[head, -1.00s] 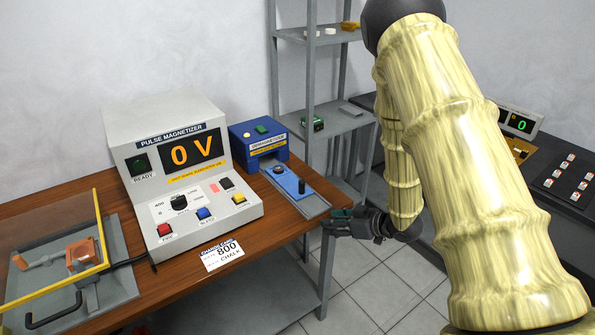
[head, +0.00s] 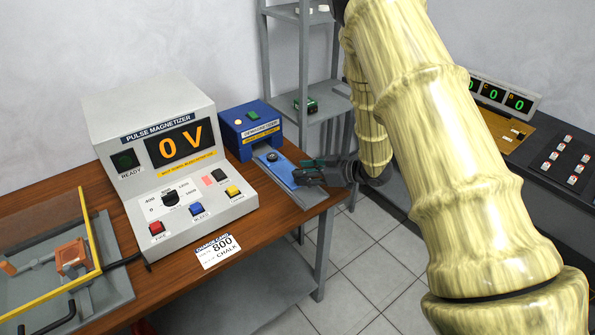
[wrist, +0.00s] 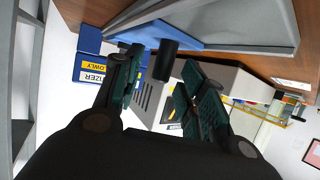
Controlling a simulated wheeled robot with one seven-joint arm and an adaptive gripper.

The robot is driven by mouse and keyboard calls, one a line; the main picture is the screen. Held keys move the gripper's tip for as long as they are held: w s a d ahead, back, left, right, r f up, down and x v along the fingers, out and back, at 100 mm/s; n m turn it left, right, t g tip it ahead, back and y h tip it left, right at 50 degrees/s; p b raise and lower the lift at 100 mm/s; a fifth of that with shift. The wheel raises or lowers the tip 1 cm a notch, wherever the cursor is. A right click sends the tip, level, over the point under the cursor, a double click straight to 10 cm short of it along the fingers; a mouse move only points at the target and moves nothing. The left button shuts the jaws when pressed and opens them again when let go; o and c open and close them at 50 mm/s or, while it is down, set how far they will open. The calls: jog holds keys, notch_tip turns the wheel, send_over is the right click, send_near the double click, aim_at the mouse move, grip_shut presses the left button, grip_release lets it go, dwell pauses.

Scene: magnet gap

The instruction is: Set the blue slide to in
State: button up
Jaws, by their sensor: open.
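The blue slide (head: 280,171) lies on a grey track (head: 310,193) that runs out from the blue demagnetizer box (head: 250,128) toward the table's right edge. A round dark knob sits on the slide's inner part. In the wrist view the slide (wrist: 195,35) shows with a black upright post (wrist: 166,60). My gripper (head: 300,172) is at the slide's outer end in the head view and hides the post there. In the wrist view my gripper (wrist: 160,75) is open, with a finger on each side of the post; I cannot tell whether either touches it.
The pulse magnetizer (head: 165,150) reads 0 V and stands left of the blue box. A paper card (head: 218,250) lies in front of it. A grey shelf (head: 325,105) stands behind. A dark bench with displays (head: 500,97) is at the right.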

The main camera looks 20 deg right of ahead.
jog(key=shift+w+a+f, duration=0.2)
jog(key=shift+w+a, duration=0.4)
jog(key=shift+a, duration=0.3)
jog(key=shift+w+a+f, duration=0.15)
jog(key=shift+w+f, duration=0.1)
jog(key=shift+r, duration=0.1)
jog(key=shift+c, duration=0.2)
grip_shut()
